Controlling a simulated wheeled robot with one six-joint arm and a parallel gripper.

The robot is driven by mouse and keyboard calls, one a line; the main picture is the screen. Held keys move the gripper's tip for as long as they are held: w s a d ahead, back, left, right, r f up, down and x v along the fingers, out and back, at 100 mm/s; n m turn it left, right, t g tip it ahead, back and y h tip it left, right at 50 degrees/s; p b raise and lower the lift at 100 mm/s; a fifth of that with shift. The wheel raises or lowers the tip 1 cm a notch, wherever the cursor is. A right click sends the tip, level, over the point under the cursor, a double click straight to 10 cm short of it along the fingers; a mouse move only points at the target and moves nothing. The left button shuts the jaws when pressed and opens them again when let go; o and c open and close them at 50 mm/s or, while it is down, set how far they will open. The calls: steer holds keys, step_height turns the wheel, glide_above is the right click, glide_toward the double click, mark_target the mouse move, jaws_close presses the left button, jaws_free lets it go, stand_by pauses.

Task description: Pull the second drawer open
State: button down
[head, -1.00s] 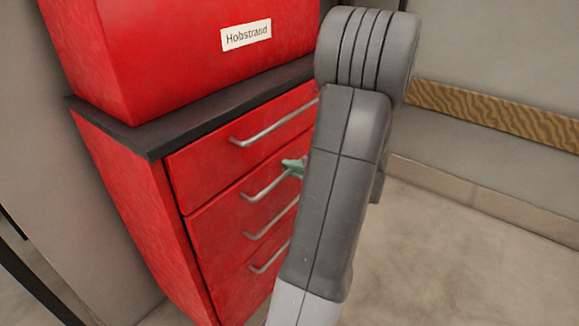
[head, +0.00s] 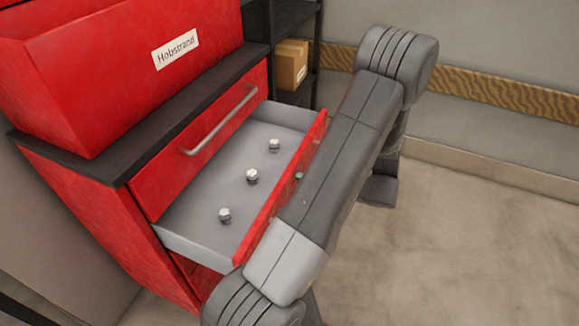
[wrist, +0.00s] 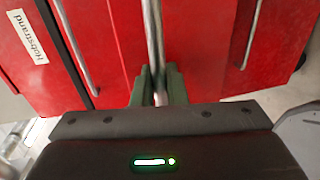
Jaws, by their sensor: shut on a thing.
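The second drawer (head: 190,222) of the red cabinet stands pulled well out in the head view, its grey inside showing below the top drawer. Three bolts (head: 252,176) stand on its floor. Its front is partly hidden by my arm. In the wrist view my gripper (wrist: 159,78) has its green fingers closed on either side of the drawer's metal handle (wrist: 153,35). In the head view only a small green bit of the gripper shows past my arm.
The top drawer (head: 165,180) is shut, with its own handle (head: 222,120). A red box labelled Hobstrand (head: 100,90) sits on the dark cabinet top. A black shelf with a cardboard box (head: 291,65) stands behind. The floor at the right is clear.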

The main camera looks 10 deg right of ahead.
steer(key=shift+f+p+v, duration=0.15)
steer(key=shift+p+v, duration=0.05)
steer(key=shift+v, duration=0.5)
steer(key=shift+f+p+v, duration=0.1)
steer(key=shift+p+v, duration=0.1)
steer(key=shift+v, duration=0.45)
steer(key=shift+s, duration=0.1)
steer(key=c, duration=1.5)
jaws_free()
steer(key=shift+c, duration=0.2)
steer(key=v, duration=1.3)
steer(key=shift+s+d, duration=0.2)
steer(key=shift+d, duration=0.15)
